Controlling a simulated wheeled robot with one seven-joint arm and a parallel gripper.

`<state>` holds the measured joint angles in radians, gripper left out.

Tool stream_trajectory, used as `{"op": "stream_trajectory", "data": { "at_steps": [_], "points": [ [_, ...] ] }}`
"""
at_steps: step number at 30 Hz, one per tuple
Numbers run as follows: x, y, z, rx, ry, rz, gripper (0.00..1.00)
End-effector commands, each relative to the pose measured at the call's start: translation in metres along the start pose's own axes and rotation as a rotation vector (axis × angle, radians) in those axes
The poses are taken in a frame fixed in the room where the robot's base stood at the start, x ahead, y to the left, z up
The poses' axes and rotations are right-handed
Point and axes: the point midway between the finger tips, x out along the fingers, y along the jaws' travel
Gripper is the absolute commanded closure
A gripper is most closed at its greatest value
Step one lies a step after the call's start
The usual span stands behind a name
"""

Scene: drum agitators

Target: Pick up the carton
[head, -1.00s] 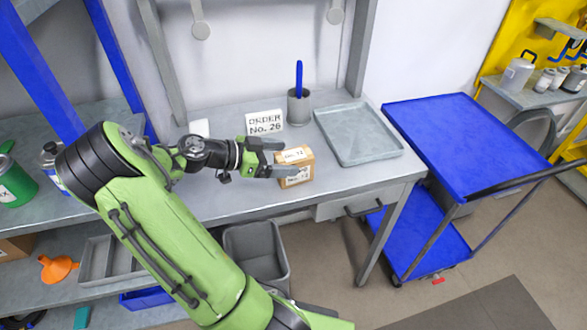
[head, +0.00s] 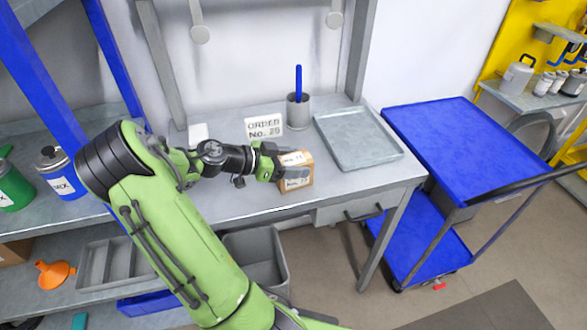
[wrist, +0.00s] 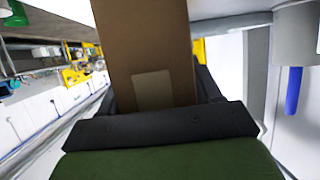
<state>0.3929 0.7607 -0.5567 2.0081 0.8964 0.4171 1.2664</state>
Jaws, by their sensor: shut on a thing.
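The carton (head: 297,173) is a small brown box with white labels on the grey bench, left of the grey tray. My gripper (head: 284,170) reaches it from the left and is shut on it, with a finger across its near face. In the wrist view the carton (wrist: 145,45) stands between the dark fingers of my gripper (wrist: 155,100), with a pale label patch facing the camera. I cannot tell whether the carton touches the bench.
A grey tray (head: 358,137) lies right of the carton. A cup (head: 298,112) with a blue stick and an order sign (head: 264,128) stand behind. A blue cart (head: 470,148) is at the right. A grey bin (head: 258,262) sits below the bench.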

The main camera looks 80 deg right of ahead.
Motion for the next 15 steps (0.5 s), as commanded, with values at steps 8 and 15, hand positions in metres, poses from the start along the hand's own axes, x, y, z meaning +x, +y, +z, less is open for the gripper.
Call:
{"op": "stream_trajectory", "data": {
  "at_steps": [8, 15],
  "points": [
    [-0.006, -0.001, -0.015, 0.003, 0.0, -0.002, 0.73],
    [-0.016, 0.02, -0.032, -0.002, -0.001, 0.0, 0.73]
  ]
}}
